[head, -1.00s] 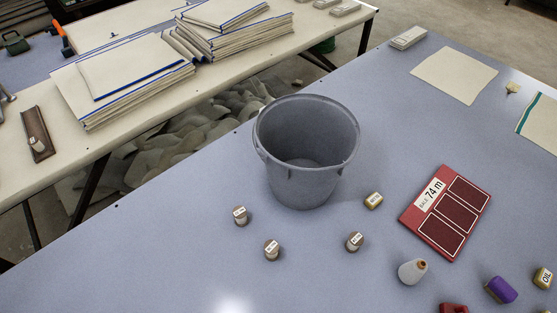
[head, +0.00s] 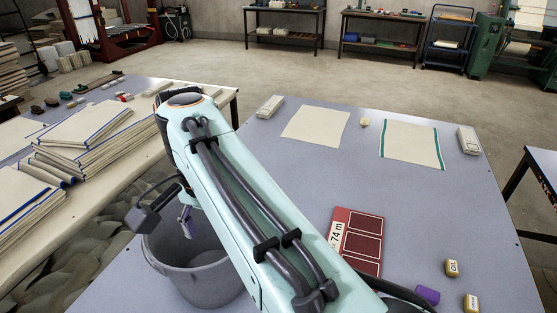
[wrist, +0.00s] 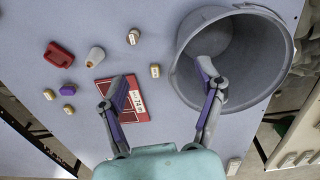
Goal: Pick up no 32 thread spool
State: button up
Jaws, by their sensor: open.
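One thread spool (wrist: 134,36) shows in the wrist view, near the top between the bottle and the bucket; its label is too small to read. In the head view no spool shows now; my arm covers much of the table. My gripper (wrist: 165,88) is open and empty, high above the table. One finger overlaps the red card and the other overlaps the bucket in the wrist view. In the head view my gripper (head: 166,215) is over the left part of the bucket. I cannot tell which spool is no 32.
The grey bucket (head: 180,284) stands beside the spool. Flat cloths (head: 316,126) lie at the back.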

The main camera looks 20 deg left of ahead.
jog(key=s+a+f, duration=0.3)
jog(key=s+a, duration=0.2)
jog(key=a, duration=0.2)
jog(key=s+a+f, duration=0.2)
jog(key=s+a, duration=0.3)
jog(key=a, duration=0.3)
jog(key=f, duration=2.7)
jog(key=shift+w+d+f, duration=0.2)
jog(key=shift+w+f, duration=0.05)
jog(key=shift+w, duration=0.05)
jog(key=c, duration=1.1)
